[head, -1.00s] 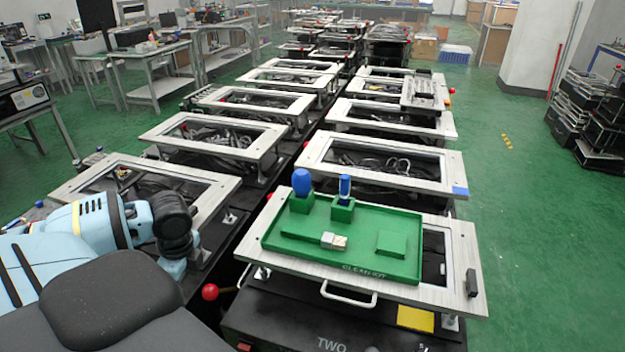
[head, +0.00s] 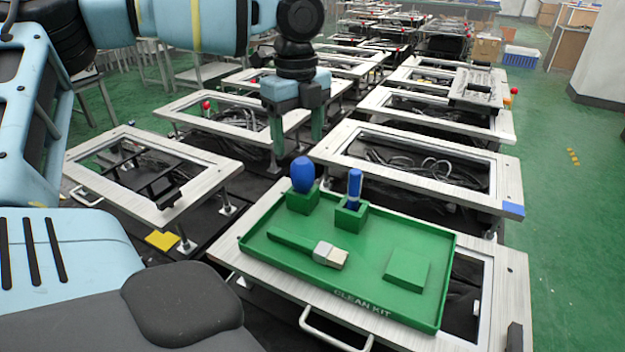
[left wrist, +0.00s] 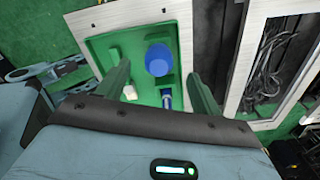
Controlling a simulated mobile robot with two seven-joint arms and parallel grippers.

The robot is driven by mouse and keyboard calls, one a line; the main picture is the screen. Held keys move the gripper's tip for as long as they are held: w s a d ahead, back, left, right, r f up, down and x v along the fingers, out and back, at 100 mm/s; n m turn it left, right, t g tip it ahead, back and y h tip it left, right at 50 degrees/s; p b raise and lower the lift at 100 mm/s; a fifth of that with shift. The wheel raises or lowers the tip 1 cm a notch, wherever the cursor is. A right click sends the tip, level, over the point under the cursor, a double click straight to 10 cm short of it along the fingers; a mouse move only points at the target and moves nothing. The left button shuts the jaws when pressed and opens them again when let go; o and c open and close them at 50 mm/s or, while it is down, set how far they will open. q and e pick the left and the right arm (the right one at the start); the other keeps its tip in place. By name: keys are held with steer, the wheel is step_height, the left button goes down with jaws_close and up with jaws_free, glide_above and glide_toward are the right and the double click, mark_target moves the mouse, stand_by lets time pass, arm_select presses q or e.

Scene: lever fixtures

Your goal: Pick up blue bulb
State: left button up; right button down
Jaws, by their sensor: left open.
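The blue bulb (head: 303,174) stands upright in a green holder at the back left corner of the green CLEAN KIT tray (head: 300,272). A slimmer blue-topped item (head: 354,188) stands in a second holder to its right. My left gripper (head: 294,150) is open and empty, pointing down above and behind the bulb's corner of the tray. In the left wrist view the round bulb (left wrist: 159,60) shows between the two green fingers (left wrist: 160,85), apart from them. My right gripper is in neither view.
A brush with a pale head (head: 330,255) and a green block (head: 407,268) lie in the tray. The tray rests on a pale frame table (head: 512,285). More frame tables with cables stand behind and to the left.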

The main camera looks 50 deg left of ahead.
mark_target(301, 160)
arm_select(q)
steer(key=shift+s+r, duration=0.1)
steer(key=shift+f, duration=1.35)
steer(key=shift+d+f, duration=0.15)
steer(key=shift+f, duration=1.15)
steer(key=shift+d+f, duration=0.1)
steer(key=shift+f, duration=1.2)
steer(key=c, duration=1.1)
steer(key=shift+o, duration=0.2)
steer(key=shift+r, duration=0.1)
